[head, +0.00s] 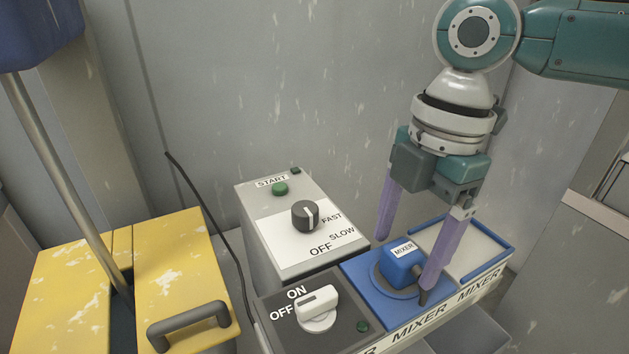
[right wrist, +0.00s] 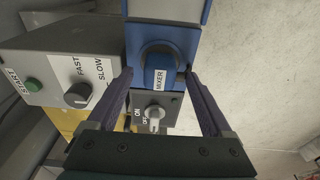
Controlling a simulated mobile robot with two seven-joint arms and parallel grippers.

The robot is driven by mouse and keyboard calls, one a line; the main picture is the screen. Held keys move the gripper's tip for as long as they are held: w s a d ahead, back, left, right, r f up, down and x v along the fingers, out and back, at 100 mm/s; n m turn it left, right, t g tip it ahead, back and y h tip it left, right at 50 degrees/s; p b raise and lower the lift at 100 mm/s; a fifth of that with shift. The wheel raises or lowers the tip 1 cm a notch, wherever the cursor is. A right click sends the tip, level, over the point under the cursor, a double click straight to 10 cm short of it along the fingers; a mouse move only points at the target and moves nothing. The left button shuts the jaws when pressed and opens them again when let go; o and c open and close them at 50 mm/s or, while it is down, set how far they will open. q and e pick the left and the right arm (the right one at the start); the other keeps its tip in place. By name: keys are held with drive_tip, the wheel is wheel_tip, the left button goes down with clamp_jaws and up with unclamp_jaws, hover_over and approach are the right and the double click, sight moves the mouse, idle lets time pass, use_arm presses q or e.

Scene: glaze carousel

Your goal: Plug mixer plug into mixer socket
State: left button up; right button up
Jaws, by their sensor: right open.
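The mixer plug (head: 402,264) is a blue block with a white MIXER label. It sits on the round blue mixer socket (head: 381,287) in the blue panel; I cannot tell how deep it is seated. My right gripper (head: 405,263) points down, open, with its purple fingers on either side of the plug. The right wrist view also shows the plug (right wrist: 157,76) between the spread fingertips of the right gripper (right wrist: 158,74). A small dark stub stands by the plug near one fingertip. My left gripper is not in view.
A blue-rimmed tray (head: 510,246) adjoins the socket panel and looks empty. A dark panel with a white ON/OFF switch (head: 317,302) is in front. A grey box with a FAST/SLOW knob (head: 305,215) stands behind left. A yellow lidded container (head: 183,270) is at left.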

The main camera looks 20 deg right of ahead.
drive_tip(key=r, duration=0.2)
drive_tip(key=r+p, duration=0.1)
drive_tip(key=r, duration=0.2)
drive_tip(key=d+r, duration=0.1)
drive_tip(key=r, duration=0.2)
drive_tip(key=shift+w, duration=0.1)
